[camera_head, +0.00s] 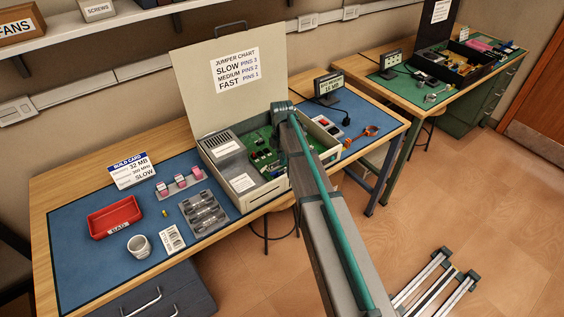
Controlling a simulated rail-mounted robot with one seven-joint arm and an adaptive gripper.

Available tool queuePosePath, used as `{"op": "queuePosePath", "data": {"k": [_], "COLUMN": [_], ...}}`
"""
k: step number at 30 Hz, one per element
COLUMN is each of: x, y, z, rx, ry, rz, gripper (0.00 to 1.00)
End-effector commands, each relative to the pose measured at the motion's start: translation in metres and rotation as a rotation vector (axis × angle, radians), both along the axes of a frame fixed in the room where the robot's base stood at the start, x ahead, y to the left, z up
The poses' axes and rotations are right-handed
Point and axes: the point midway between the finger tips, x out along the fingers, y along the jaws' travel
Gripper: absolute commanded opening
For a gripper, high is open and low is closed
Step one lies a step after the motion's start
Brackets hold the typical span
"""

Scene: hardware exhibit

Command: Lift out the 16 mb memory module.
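An open beige computer case (265,198) stands on the blue mat, its lid raised behind it. Inside is a green circuit board (258,137) with several small parts on it. I cannot tell which of these, if any, is the 16 MB memory module. A dark display (330,87) behind the case's right side reads 16 MB. My arm reaches up from the bottom of the picture over the case's right part and hides some of the board. My gripper is hidden behind the arm.
Left of the case are a build card (132,171) reading 32 MB, a red tray (116,217), a white cup (139,247), a grey parts tray (204,214) and pink parts in a holder (181,183). An orange-handled tool (371,131) lies right.

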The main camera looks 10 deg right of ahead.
Motion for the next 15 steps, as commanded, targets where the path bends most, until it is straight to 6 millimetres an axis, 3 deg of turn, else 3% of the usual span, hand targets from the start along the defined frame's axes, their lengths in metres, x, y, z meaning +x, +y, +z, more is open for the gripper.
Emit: {"op": "queuePosePath", "data": {"k": [15], "x": [0.0003], "y": [0.0], "z": [0.0047], "rx": [0.0], "ry": [-0.001], "rz": [0.0], "gripper": [0.0]}}
